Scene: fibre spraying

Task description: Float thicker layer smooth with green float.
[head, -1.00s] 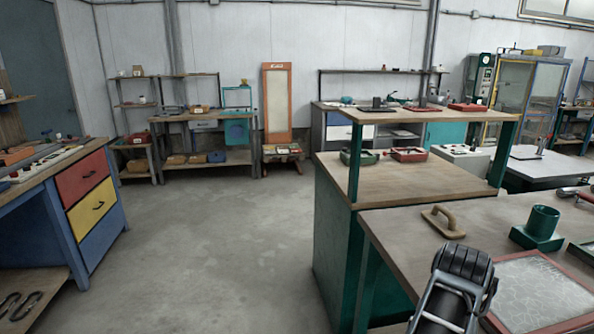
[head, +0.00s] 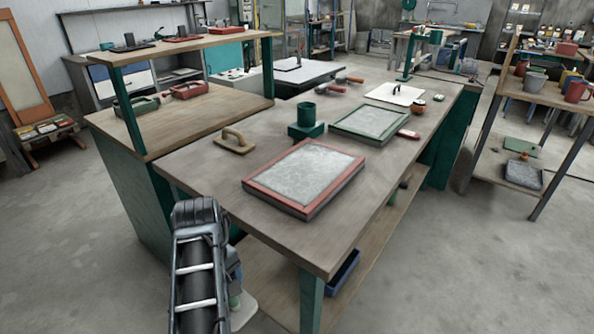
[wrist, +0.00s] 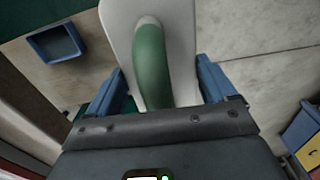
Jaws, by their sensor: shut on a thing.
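My gripper (wrist: 160,82) is shut on the green float (wrist: 151,62), its blue fingers on either side of the green handle. The float's pale plate lies beyond the handle in the wrist view. In the head view the float (head: 243,313) shows partly behind my arm at the lower left, below the table's height and off its near left corner. A red-framed panel (head: 306,173) with a mottled grey-white layer lies on the table. A green-framed panel (head: 370,123) with a similar layer lies behind it. I cannot tell which layer is thicker.
On the worktable (head: 205,170) are a tan float (head: 234,142), a green cup on a block (head: 306,122) and a white plate with a handle (head: 394,93). A blue bin (head: 343,272) sits on the lower shelf. The table's near strip is bare.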

